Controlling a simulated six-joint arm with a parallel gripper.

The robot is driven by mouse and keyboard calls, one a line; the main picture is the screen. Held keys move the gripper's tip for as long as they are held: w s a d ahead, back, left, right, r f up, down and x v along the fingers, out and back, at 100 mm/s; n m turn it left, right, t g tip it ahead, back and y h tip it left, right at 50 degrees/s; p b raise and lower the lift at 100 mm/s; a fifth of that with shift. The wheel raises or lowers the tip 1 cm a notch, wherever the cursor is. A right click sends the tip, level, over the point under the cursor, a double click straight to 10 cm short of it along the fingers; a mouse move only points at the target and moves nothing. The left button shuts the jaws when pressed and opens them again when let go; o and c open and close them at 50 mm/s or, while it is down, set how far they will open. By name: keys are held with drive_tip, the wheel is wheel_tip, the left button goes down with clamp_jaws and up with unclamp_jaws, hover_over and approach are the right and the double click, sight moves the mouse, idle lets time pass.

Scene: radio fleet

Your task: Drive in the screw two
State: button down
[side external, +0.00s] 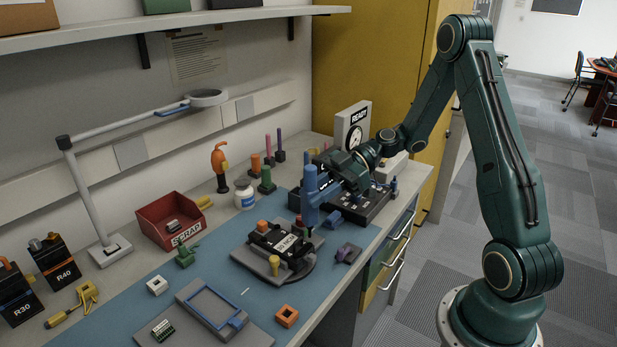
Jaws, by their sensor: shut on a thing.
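My gripper (326,176) is shut on a blue upright driver (310,183) over the right side of the blue mat. The driver's dark tip points down at the far right end of a black radio part (277,239) with a white label. That part lies on a grey round-ended fixture (248,257). I cannot tell whether the tip touches it. An orange piece and a yellow knob stand on the fixture. Screw two is too small or hidden to make out.
A red SCRAP bin (172,222), white jar (244,198) and lamp (100,205) stand at left. A grey tray (205,312) and orange block (287,316) lie in front.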

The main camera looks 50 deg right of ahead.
drive_tip(key=shift+r, duration=1.35)
drive_tip(key=shift+w, duration=0.1)
